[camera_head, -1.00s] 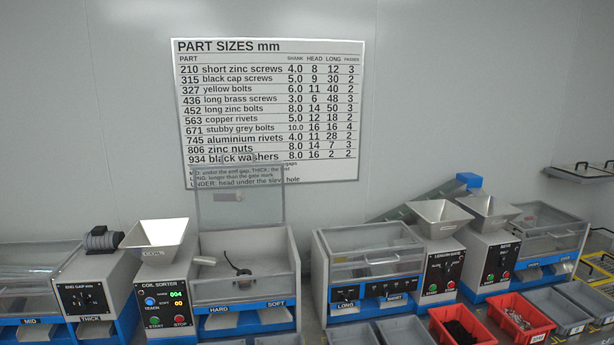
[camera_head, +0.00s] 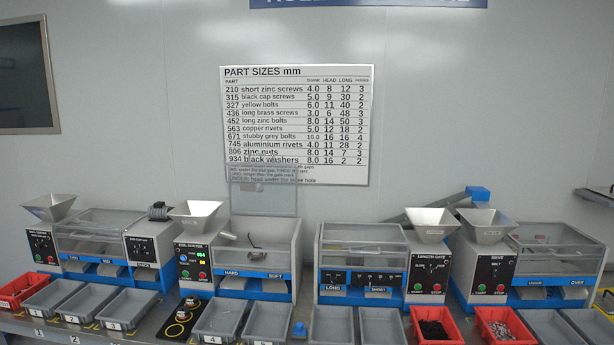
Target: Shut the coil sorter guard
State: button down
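The coil sorter (camera_head: 195,265) stands left of the middle of the bench, with a white hopper (camera_head: 195,213) on top and a control panel with lit displays and green and red buttons. Its bin (camera_head: 254,262) to the right has a blue base marked HARD and SOFT. The guard (camera_head: 264,190), a clear framed panel, stands upright at the back of the bin, so the bin is open. My gripper is not in view.
Other sorting machines with clear covers stand left and right, including the length gate (camera_head: 431,265). Grey trays (camera_head: 269,322) and red trays (camera_head: 432,322) line the bench front. A part sizes chart (camera_head: 296,125) hangs on the wall behind.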

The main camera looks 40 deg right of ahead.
aim_at(248, 188)
jog(key=z, duration=1.1)
jog(key=i, duration=0.65)
jog(key=z, duration=0.05)
